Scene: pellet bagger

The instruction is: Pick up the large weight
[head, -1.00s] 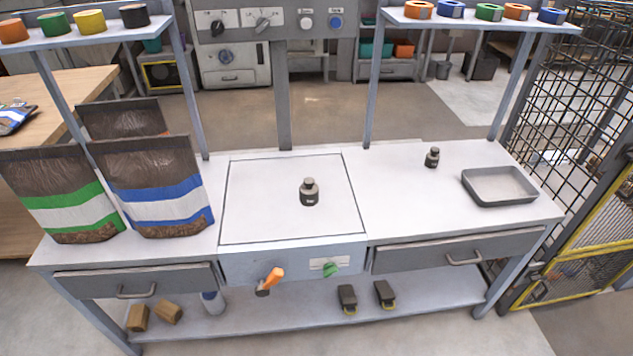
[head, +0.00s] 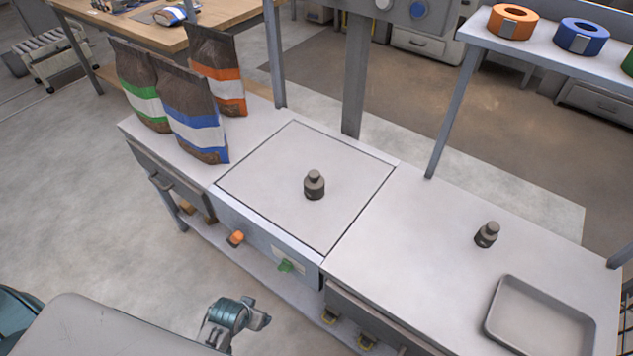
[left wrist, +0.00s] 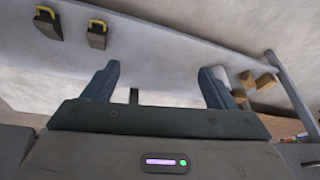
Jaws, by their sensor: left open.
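The large weight (head: 314,186), a dark grey cylinder with a knob on top, stands upright on the square scale plate (head: 270,160) in the middle of the bench. A smaller weight (head: 487,235) stands to the right, on the bench top near the tray. My left gripper (left wrist: 158,84) is open and empty in the left wrist view, with the lower shelf beyond its fingers. No weight shows in that view. A teal joint of my arm shows low in the head view, but no fingers can be made out there. My right gripper is not in view.
A grey tray (head: 540,318) lies at the bench's right end. Several pellet bags, one with a blue band (head: 195,120), stand at the left end. The shelf posts (head: 452,110) rise behind.

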